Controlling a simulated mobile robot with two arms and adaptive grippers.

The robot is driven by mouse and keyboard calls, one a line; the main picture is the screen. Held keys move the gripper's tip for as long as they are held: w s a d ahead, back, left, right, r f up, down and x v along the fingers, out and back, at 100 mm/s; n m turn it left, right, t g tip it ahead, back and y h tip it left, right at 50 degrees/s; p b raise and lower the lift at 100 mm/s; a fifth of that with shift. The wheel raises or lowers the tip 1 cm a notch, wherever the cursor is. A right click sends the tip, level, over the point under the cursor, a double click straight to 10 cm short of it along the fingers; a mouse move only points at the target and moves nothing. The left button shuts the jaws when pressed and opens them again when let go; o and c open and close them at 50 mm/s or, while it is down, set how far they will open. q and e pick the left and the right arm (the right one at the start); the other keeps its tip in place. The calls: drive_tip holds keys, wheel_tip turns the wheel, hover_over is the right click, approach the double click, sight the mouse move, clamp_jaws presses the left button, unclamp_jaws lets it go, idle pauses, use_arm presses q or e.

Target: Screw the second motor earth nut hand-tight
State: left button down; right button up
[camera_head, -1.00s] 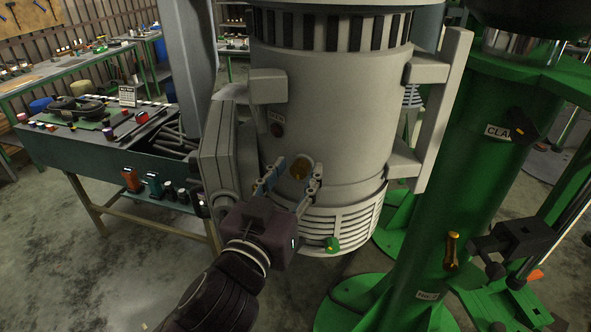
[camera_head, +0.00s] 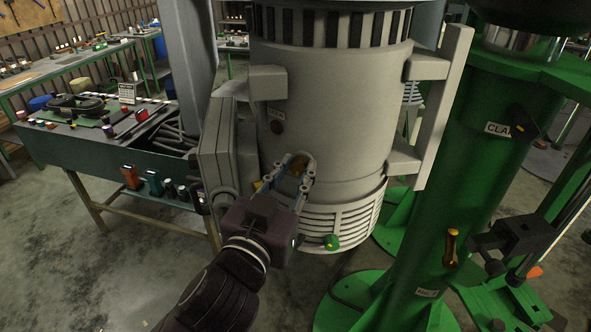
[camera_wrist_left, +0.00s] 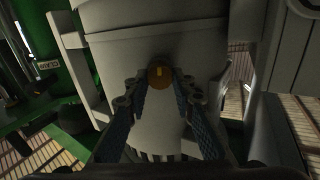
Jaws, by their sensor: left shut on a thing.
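The motor (camera_head: 345,120) is a large pale grey cylinder with a slotted band near its top and louvres low down. A round brass earth nut (camera_head: 297,167) sits on its front face, partly covered by my fingers. My left gripper (camera_head: 298,163) reaches up from below and is shut on this nut, one finger at each side. In the left wrist view, the brass nut (camera_wrist_left: 160,74) shows between the two fingertips (camera_wrist_left: 158,77), against the motor wall. The nut's thread and seat are hidden. My right gripper is not in view.
A grey box (camera_head: 217,150) is fixed to the motor's left side. A green column (camera_head: 450,170) stands close at the right. A workbench with tools (camera_head: 100,150) is at the left.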

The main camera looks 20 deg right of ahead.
use_arm(q)
drive_tip(key=m, duration=0.7)
drive_tip(key=shift+d, duration=0.1)
drive_tip(key=m, duration=0.6)
drive_tip(key=shift+s+f, duration=0.1)
drive_tip(key=shift+f, duration=0.1)
drive_tip(key=m, duration=0.4)
drive_tip(key=shift+f+m, duration=0.1)
drive_tip(key=shift+m, duration=0.3)
drive_tip(key=m, duration=0.4)
drive_tip(key=shift+f+m, duration=0.15)
drive_tip(key=shift+m, duration=0.15)
drive_tip(key=c, duration=1.6)
unclamp_jaws()
